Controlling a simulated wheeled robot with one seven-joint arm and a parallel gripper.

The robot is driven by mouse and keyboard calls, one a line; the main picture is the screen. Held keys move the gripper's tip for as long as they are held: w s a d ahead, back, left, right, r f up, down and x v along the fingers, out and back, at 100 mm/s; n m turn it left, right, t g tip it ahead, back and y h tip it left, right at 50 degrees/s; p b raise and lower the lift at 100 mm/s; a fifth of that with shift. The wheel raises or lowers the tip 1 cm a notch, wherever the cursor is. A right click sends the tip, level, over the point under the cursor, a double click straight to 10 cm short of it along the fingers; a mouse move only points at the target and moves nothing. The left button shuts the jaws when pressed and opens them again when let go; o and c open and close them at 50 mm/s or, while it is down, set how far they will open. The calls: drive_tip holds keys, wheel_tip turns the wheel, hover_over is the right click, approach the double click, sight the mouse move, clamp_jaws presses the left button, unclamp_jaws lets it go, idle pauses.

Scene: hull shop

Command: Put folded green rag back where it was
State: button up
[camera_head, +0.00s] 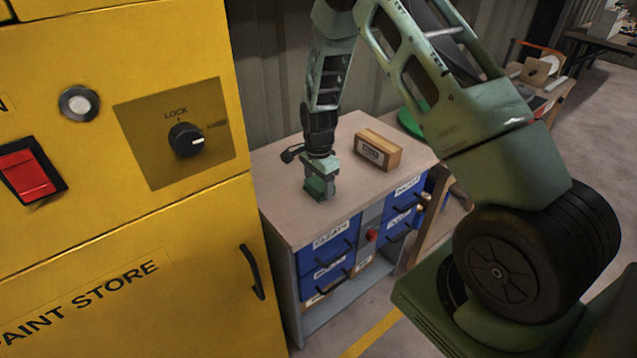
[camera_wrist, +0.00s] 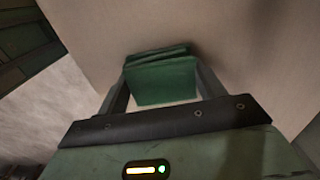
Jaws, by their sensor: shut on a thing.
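The folded green rag (camera_wrist: 160,78) is between the two fingers of my gripper (camera_wrist: 162,92) in the wrist view, with its folded layers showing at the far edge. My gripper is shut on it. In the head view my gripper (camera_head: 320,190) points down over the left part of the cabinet top (camera_head: 285,210), and the green rag (camera_head: 317,187) shows at its fingertips. The rag is at or just above the top; I cannot tell whether it touches.
A wooden box with a label (camera_head: 377,150) stands on the cabinet top, right of my gripper. Blue labelled drawers (camera_head: 330,262) are below. A yellow paint store cabinet (camera_head: 120,230) fills the left. The front of the cabinet top is clear.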

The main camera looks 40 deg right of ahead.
sight(318, 184)
drive_tip(key=shift+f, duration=0.15)
drive_tip(key=o, duration=0.9)
drive_tip(key=shift+o, duration=0.2)
wheel_tip(318, 184, up, 12)
drive_tip(key=b, duration=0.1)
drive_tip(key=shift+r, duration=0.2)
